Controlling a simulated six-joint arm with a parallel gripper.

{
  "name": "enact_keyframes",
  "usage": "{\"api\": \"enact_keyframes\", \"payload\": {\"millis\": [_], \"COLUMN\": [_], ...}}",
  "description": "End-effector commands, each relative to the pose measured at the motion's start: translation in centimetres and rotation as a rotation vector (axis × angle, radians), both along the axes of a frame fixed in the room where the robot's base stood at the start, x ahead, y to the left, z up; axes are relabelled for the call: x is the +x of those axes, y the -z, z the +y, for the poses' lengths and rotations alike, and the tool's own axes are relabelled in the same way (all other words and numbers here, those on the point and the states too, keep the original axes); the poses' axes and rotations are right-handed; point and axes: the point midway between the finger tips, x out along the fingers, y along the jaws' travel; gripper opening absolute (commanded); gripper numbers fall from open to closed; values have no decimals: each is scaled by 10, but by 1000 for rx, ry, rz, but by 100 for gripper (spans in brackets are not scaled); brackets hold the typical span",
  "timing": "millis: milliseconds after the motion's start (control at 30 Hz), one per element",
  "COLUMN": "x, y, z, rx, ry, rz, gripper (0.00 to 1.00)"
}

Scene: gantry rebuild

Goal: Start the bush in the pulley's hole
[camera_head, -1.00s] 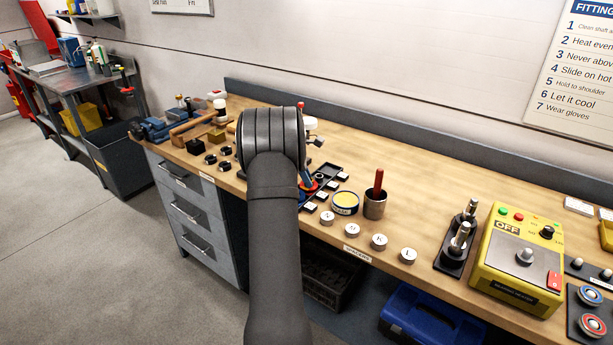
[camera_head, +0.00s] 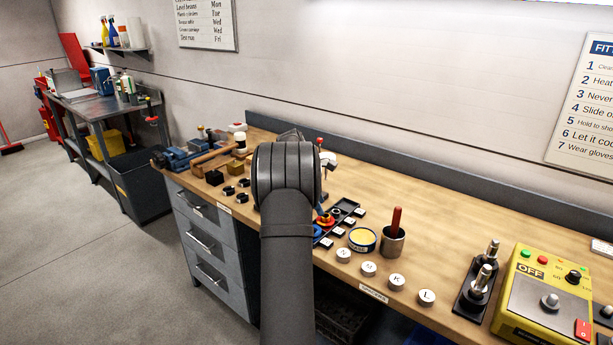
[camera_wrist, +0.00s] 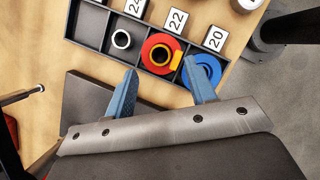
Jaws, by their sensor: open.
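In the wrist view my gripper (camera_wrist: 160,88) is open, its two blue fingertips apart with nothing between them. Just beyond the fingertips is a black tray (camera_wrist: 88,20) with compartments. One compartment holds a small silver ring (camera_wrist: 121,39), which looks like a bush. The one to its right holds a red ring (camera_wrist: 157,50) with a yellow-orange piece on it. The rightmost holds a blue ring (camera_wrist: 204,70), partly behind the right fingertip. I cannot make out a pulley for certain. In the head view my arm hides the gripper and part of the tray (camera_head: 347,208).
Number tags (camera_wrist: 176,21) line the tray's far side. A dark flat block (camera_wrist: 85,100) lies left of the fingertips. On the bench are a yellow tin (camera_head: 362,239), a cup with a red handle (camera_head: 393,241), several round lettered pieces (camera_head: 397,282) and a yellow heater box (camera_head: 540,295).

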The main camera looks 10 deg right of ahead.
Motion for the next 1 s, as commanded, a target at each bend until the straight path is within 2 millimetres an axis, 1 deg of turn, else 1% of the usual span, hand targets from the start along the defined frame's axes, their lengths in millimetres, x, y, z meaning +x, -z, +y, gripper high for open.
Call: {"api": "enact_keyframes", "payload": {"millis": [33,300,400,500,600,700,1000], "x": [1,5,6,7,8,8,8], "y": [-14,-75,-93,-107,-116,-121,-122], "z": [5,30,38,44,47,49,50], "rx": [0,0,0,0,0,0,0], "ry": [-1,0,0,-1,1,1,1], "rz": [-5,-5,-3,-2,-1,-1,0], "gripper": [51,51,51,51,51,51,51]}}
